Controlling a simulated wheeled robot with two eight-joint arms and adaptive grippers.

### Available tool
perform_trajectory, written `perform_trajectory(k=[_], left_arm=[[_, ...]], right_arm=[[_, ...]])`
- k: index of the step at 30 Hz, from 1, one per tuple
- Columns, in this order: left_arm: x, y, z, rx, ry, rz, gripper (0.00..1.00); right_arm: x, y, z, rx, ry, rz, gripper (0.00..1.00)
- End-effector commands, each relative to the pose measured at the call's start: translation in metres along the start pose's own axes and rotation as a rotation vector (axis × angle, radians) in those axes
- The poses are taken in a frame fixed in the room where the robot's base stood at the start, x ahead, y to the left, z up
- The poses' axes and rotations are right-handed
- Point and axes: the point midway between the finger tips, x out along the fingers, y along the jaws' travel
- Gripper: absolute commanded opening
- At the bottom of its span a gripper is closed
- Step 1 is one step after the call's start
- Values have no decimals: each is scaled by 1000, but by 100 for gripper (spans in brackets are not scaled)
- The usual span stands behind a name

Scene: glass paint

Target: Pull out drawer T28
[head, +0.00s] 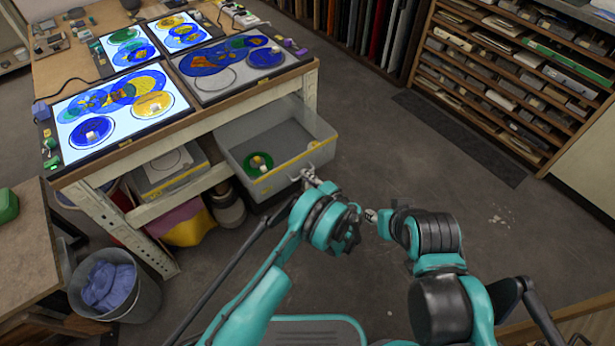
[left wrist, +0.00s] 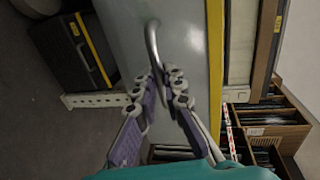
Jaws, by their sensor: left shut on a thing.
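A grey drawer (head: 300,152) with a yellow strip along its front edge stands pulled out from under the worktable in the head view. I cannot read a T28 label on it. A green round piece with a small pale block lies inside. My left gripper (head: 312,178) is at the drawer's front, shut on its metal handle. The left wrist view shows the curved handle (left wrist: 152,40) on the pale drawer front (left wrist: 190,60), with my left fingers (left wrist: 163,78) closed at its end. My right gripper (head: 371,215) is small and partly hidden by its arm, away from the drawer.
The worktable (head: 130,158) holds lit panels with coloured glass discs. A grey bin (head: 130,305) with blue cloth stands at lower left. A rack of shelves (head: 480,85) stands at upper right. Open floor lies between the drawer and the rack.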

Motion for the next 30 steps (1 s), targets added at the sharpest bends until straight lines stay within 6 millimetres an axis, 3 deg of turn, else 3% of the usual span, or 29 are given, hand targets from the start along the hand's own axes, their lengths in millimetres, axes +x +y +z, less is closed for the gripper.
perform_trajectory(k=[14, 15, 17, 26, 30], left_arm=[[1, 0, 3, 0, -8, -1, 0], [1, 0, 3, 0, -9, 0, 20], [1, 0, 3, 0, -8, 0, 31], [-1, 0, 1, 0, -3, 0, 31], [-16, 0, 0, 0, 0, 0, 31]], right_arm=[[0, 0, 0, 0, 0, 0, 40], [0, 0, 0, 0, 0, 0, 40], [0, 0, 0, 0, 0, 0, 40], [0, 0, 0, 0, 0, 0, 40], [0, 0, 0, 0, 0, 0, 40]])
